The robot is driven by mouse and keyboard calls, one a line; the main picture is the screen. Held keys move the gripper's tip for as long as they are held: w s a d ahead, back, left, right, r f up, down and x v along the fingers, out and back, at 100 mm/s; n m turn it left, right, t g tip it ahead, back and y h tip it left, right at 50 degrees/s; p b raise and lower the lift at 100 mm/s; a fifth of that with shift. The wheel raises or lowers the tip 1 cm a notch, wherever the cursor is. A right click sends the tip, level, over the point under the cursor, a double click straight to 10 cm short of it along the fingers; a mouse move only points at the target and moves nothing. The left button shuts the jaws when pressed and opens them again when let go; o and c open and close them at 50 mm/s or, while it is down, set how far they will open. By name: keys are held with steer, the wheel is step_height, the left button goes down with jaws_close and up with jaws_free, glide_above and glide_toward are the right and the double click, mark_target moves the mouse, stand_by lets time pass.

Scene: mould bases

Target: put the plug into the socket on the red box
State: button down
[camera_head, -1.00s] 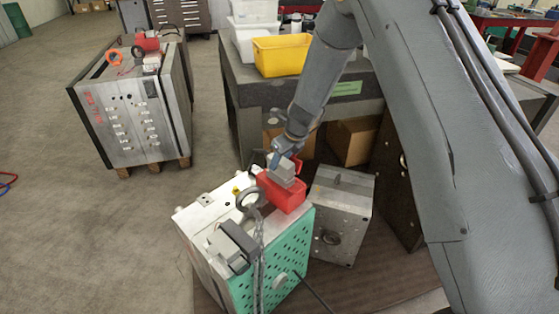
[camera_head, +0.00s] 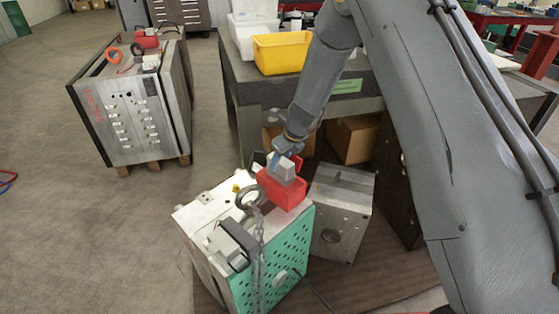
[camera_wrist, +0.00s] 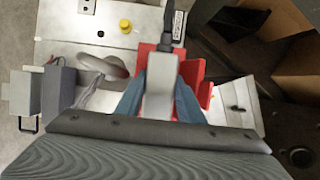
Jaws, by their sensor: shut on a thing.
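The red box (camera_head: 282,191) sits on top of the near mould base (camera_head: 205,215). It also shows in the wrist view (camera_wrist: 190,72), behind and to the right of the plug. The plug (camera_head: 284,170) is a grey block with a black cable running from its far end in the wrist view (camera_wrist: 160,88). My gripper (camera_head: 279,160) is shut on the plug; its blue fingers press both sides of it in the wrist view (camera_wrist: 159,98). The plug is over the red box and overlaps it in view. The socket is hidden, and I cannot tell whether the plug touches it.
A lifting ring with a chain (camera_head: 250,197) stands left of the red box. A grey connector (camera_head: 233,240) is on the mould base's front left. A smaller steel block (camera_head: 342,205) stands to the right. A bench with a yellow bin (camera_head: 281,55) is behind.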

steer(key=c, duration=1.1)
jaws_free()
steer(key=shift+w+d, duration=0.1)
steer(key=shift+d, duration=0.05)
steer(key=v, duration=0.6)
steer(key=shift+r+b, duration=0.2)
steer(key=shift+b, duration=0.1)
steer(key=shift+s+d+r, duration=0.1)
steer(key=shift+s+r, duration=0.4)
steer(key=shift+r, duration=0.25)
steer(key=s+d+r+n+h, duration=0.1)
steer(key=s+d+r+n, duration=0.1)
steer(key=s+d+n, duration=0.4)
steer(key=s+d+r+n+g+h, duration=0.1)
steer(key=s+d+r+n, duration=0.2)
steer(key=s+n, duration=0.9)
steer(key=s+d+r+n+g+h, duration=0.1)
steer(key=s+d+r+n, duration=0.2)
steer(key=s+d+n, duration=0.5)
steer(key=shift+s+d+r+n, duration=0.1)
steer(key=shift+s+d+n, duration=0.05)
steer(key=shift+s, duration=0.6)
steer(key=shift+s+d+r+n, duration=0.1)
steer(key=shift+s+d, duration=0.05)
steer(key=shift+s, duration=0.6)
steer(key=shift+s+d+r+n, duration=0.1)
steer(key=shift+s+d+n, duration=0.05)
steer(key=shift+s, duration=0.65)
